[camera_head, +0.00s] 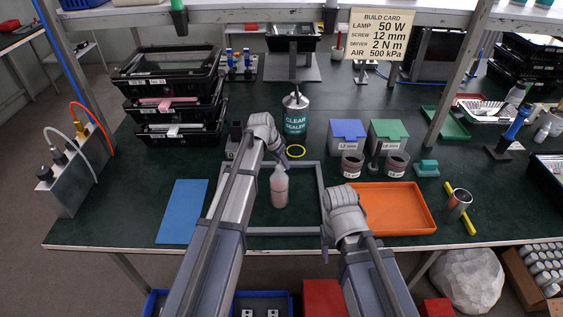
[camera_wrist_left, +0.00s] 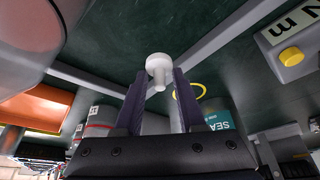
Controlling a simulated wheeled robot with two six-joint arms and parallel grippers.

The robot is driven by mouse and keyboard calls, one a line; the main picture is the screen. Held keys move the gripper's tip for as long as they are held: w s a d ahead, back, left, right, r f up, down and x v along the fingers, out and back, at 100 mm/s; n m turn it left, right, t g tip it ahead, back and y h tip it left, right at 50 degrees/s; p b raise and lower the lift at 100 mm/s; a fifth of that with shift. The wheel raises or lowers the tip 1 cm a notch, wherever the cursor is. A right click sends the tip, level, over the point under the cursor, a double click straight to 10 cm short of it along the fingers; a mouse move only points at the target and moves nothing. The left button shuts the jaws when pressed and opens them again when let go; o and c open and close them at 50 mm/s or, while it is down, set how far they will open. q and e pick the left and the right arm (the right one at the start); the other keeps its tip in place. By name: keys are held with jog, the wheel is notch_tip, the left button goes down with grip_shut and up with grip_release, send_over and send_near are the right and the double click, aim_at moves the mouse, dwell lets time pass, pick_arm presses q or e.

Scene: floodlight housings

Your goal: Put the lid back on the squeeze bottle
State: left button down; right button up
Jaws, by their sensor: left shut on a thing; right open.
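The squeeze bottle (camera_head: 279,190), pale pink and translucent, stands upright inside a grey frame on the dark green bench in the head view. My left gripper (camera_head: 280,160) is at the bottle's top in that view. In the left wrist view my left gripper (camera_wrist_left: 159,82) is shut on the white lid (camera_wrist_left: 158,65), a round cap with a short stem, between its fingertips. The head view does not show clearly whether the lid touches the bottle. My right gripper (camera_head: 325,248) is open, low at the frame's front right corner; its fingertips are partly hidden.
The grey frame (camera_head: 270,231) surrounds the bottle. An orange tray (camera_head: 395,208) lies to the right, a blue mat (camera_head: 182,212) to the left.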

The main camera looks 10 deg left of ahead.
pick_arm(q)
notch_tip(320, 180, up, 6)
jog(key=p, duration=0.4)
jog(key=shift+f, duration=0.15)
notch_tip(320, 180, up, 14)
jog(key=p, duration=1.4)
send_over(279, 168)
jog(key=shift+w+f, duration=0.1)
jog(key=shift+f, duration=0.25)
jog(key=shift+f, duration=0.15)
notch_tip(279, 168, down, 6)
jog(key=b, duration=0.6)
jog(key=shift+b, duration=0.3)
jog(key=shift+f, duration=0.2)
grip_release()
